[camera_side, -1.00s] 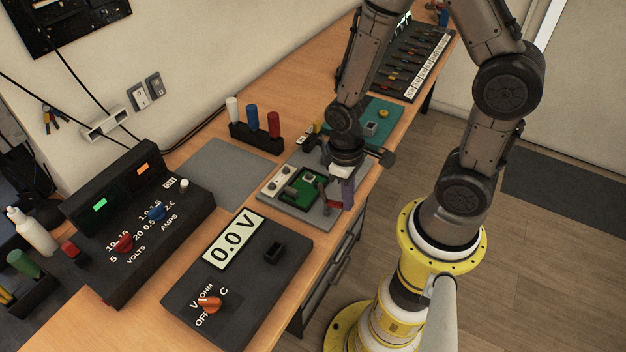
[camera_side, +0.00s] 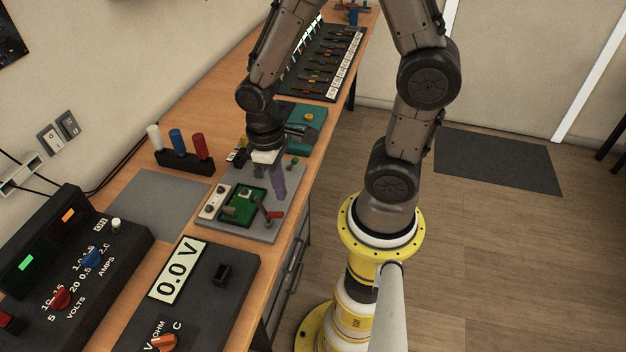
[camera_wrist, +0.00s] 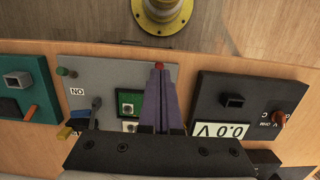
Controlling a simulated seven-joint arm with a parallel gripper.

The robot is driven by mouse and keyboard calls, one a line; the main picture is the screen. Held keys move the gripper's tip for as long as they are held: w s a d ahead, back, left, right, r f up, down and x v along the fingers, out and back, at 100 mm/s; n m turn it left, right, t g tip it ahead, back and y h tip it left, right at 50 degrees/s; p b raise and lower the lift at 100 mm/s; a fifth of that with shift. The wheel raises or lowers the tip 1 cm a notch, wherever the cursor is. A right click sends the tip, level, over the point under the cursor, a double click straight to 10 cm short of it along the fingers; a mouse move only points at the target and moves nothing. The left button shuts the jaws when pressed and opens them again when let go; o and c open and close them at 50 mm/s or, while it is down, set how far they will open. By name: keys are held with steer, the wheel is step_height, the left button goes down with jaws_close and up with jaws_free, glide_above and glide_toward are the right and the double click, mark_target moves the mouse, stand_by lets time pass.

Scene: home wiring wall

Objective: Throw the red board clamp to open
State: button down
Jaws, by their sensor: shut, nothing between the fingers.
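The red board clamp (camera_side: 274,215) shows its red-tipped lever at the front right of the green circuit board (camera_side: 237,212). Both are on a grey base plate (camera_side: 236,232). My gripper (camera_side: 278,196) has purple fingers pointing down, shut and empty, over the plate behind and beside the clamp. In the wrist view, the fingertips (camera_wrist: 158,70) are together and the clamp's red tip (camera_wrist: 159,65) shows just beyond them. The fingers hide the rest of the clamp there. I cannot tell whether they touch it.
The multimeter (camera_side: 230,292) lies in front of the plate and the power supply (camera_side: 68,262) at left. A holder with white, blue and red posts (camera_side: 184,160) stands behind. A teal block (camera_side: 302,112) is beyond the gripper. A flat grey mat (camera_side: 150,203) is clear.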

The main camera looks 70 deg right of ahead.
steer(key=s+r, duration=0.5)
steer(key=s, duration=0.3)
stand_by(0.7)
steer(key=w+r+t, duration=0.3)
steer(key=r+t, duration=0.3)
steer(key=r, duration=0.7)
steer(key=shift+a+r+t, duration=0.25)
steer(key=shift+t, duration=0.15)
